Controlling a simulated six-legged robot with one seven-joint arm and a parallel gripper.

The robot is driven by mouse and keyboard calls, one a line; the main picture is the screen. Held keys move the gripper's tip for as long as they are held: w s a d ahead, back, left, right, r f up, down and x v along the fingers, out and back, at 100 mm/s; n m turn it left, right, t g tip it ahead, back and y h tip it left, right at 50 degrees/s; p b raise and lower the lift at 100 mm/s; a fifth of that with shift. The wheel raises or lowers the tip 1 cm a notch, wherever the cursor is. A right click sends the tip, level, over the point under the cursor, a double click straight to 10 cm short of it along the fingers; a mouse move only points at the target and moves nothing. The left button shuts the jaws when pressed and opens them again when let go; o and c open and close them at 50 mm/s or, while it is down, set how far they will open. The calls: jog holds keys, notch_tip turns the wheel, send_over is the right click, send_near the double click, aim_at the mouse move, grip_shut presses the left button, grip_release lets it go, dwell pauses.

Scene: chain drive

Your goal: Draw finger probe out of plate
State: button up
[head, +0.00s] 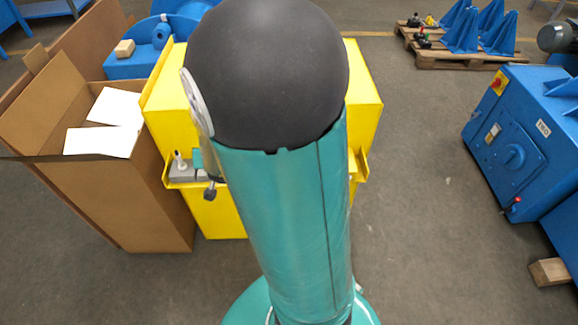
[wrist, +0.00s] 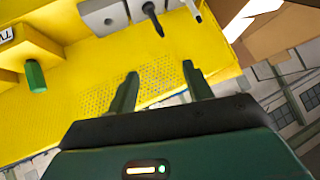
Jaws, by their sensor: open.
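In the wrist view a grey plate (wrist: 103,15) sits at the top edge by the yellow machine. A dark, thin, pointed rod (wrist: 153,18) sticks out beside it, and a pale rod (wrist: 195,12) is to its right; I cannot tell for sure which is the finger probe. My gripper (wrist: 160,72) is open and empty, its two fingers pointing toward the dark rod but apart from it. In the head view the grey plate (head: 187,174) lies on the left end of the yellow ledge, with a dark knob (head: 210,190) near it. My arm hides the gripper there.
The yellow machine (head: 370,90) stands behind my arm. In the wrist view a green peg (wrist: 35,76) sticks out at left. A cardboard box (head: 150,205) with white sheets stands close on the left. A blue cabinet (head: 515,150) is at right. Open floor lies between.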

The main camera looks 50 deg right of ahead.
jog(key=s+d+f+m+h, duration=0.3)
jog(key=s+d+f+h, duration=0.3)
jog(key=d+f, duration=0.5)
jog(key=s+d+f+n+t+h, duration=0.25)
jog(key=s+d, duration=0.25)
jog(key=s, duration=0.6)
jog(key=shift+m+h, duration=0.25)
jog(key=shift+h, duration=0.2)
jog(key=x, duration=0.9)
jog(key=r+x, duration=0.1)
jog(key=x, duration=0.3)
jog(key=shift+w+d, duration=0.25)
jog(key=shift+d, duration=0.1)
